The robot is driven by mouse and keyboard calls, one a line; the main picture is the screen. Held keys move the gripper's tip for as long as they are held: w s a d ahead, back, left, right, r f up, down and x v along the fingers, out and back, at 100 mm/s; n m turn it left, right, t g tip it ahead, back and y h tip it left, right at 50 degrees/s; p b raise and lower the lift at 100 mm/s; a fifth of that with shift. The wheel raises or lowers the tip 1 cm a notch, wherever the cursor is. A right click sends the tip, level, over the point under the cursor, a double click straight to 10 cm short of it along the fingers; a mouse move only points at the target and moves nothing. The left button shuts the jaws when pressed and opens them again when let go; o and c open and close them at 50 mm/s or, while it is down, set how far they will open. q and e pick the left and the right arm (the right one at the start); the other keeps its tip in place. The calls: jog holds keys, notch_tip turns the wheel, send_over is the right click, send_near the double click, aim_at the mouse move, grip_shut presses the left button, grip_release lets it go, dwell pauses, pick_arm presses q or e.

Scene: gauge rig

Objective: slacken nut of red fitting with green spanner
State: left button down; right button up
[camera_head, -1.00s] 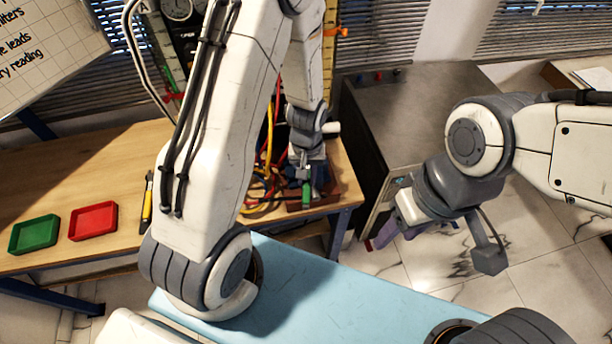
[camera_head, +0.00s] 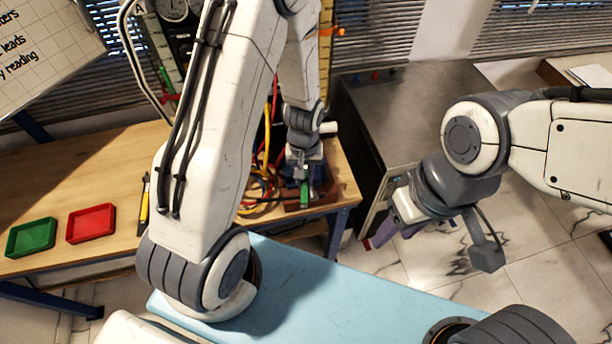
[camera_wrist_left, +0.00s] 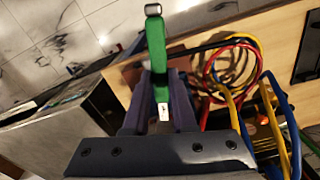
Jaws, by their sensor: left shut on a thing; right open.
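The green spanner (camera_wrist_left: 155,45) is gripped in my left gripper (camera_wrist_left: 160,112), between its purple fingers, in the left wrist view. Its grey metal ring end points to the top of that view, and a small white label shows at the lower end. In the head view, the green spanner (camera_head: 304,193) shows just below my left gripper (camera_head: 305,175), over the wooden bench near its right end. My right gripper (camera_head: 386,233) is open, tilted down over the floor right of the bench. I cannot make out the red fitting or its nut; my left arm covers part of the rig.
Red, yellow and blue hoses (camera_wrist_left: 236,70) lie close beside the spanner. A green tray (camera_head: 31,238), a red tray (camera_head: 91,223) and a yellow-handled tool (camera_head: 145,205) rest on the bench (camera_head: 60,180). A dark metal-topped cabinet (camera_head: 420,105) stands right of it.

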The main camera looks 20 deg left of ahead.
pick_arm(q)
jog(key=shift+s+a+m, duration=0.15)
jog(key=shift+a+m, duration=0.45)
jog(key=shift+s, duration=0.1)
dwell(0.4)
jog(key=shift+s+d, duration=0.2)
jog(key=shift+s, duration=0.6)
jog(key=shift+s+d, duration=0.2)
jog(key=shift+s, duration=0.55)
jog(key=shift+s+d, duration=0.2)
jog(key=shift+s, duration=0.6)
jog(key=shift+r, duration=0.15)
notch_tip(320, 180, up, 4)
jog(key=p, duration=0.3)
jog(key=shift+r, duration=0.15)
